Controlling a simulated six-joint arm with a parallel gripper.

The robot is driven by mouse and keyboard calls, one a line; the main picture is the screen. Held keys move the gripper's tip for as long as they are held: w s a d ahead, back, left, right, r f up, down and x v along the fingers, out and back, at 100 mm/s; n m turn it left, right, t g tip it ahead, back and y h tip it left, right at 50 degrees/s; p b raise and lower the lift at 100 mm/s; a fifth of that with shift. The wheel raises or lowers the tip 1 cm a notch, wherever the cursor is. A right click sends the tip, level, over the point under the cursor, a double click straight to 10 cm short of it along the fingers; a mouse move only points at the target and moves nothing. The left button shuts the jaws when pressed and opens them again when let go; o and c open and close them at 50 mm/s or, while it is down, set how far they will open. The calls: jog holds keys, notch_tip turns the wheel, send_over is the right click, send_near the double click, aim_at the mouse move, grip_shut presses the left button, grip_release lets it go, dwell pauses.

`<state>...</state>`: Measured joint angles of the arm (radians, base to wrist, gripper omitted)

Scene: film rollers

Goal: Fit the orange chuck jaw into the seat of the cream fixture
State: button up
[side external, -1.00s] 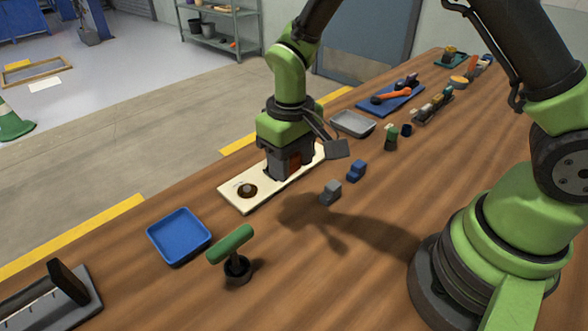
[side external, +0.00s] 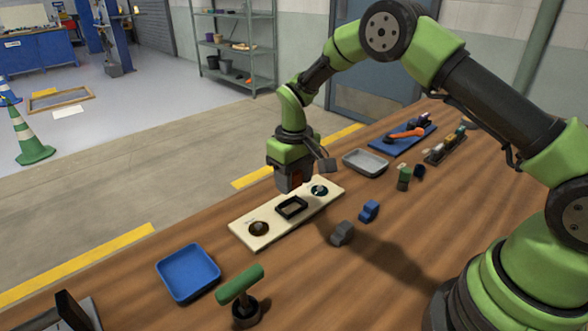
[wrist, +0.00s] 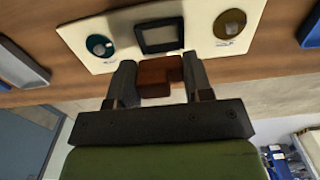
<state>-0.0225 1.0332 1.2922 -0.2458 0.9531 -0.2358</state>
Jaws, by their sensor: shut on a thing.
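The cream fixture (side external: 262,221) lies flat on the wooden table and also shows in the wrist view (wrist: 88,32). Its black-framed rectangular seat (side external: 291,207) is in the middle, between a brown round spot and a teal round spot; the seat looks empty in the wrist view (wrist: 160,36). My gripper (wrist: 158,82) is shut on the orange chuck jaw (wrist: 155,74), a reddish-brown stepped block. In the side view my gripper (side external: 292,187) is above the fixture, with a sliver of the jaw (side external: 298,177) showing. The jaw is apart from the seat.
A blue tray (side external: 188,272) and a green-handled tool (side external: 240,284) stand at the front left. A grey block (side external: 342,233) and a blue block (side external: 369,211) lie right of the fixture. A grey tray (side external: 366,162) is behind, with several small parts farther back.

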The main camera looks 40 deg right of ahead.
jog(key=shift+f, duration=2.75)
